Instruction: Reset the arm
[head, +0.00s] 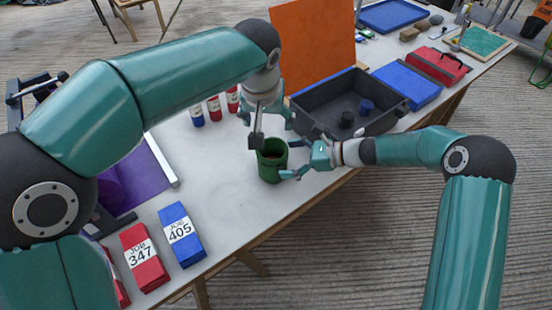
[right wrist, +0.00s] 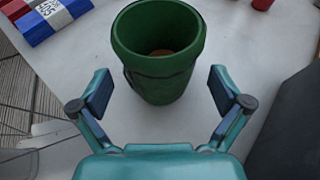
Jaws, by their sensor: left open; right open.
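A green cup (head: 270,168) stands upright on the white table, near its front edge. In the right wrist view the cup (right wrist: 160,62) shows something brownish inside. My right gripper (head: 296,160) is open at the right side of the cup. In the right wrist view its spread fingers (right wrist: 160,90) stand to either side of the cup's lower part and appear apart from it. My left gripper (head: 268,122) is open above and behind the cup. A dark grey tool-like piece (head: 256,138) hangs down by it over the cup; I cannot tell whether the gripper touches it.
A black open toolbox (head: 345,118) stands right of the cup, with an orange panel (head: 312,45) behind it. Red (head: 143,262) and blue (head: 181,234) job boxes lie at the front left. Small bottles (head: 214,108) stand behind. Bare table lies left of the cup.

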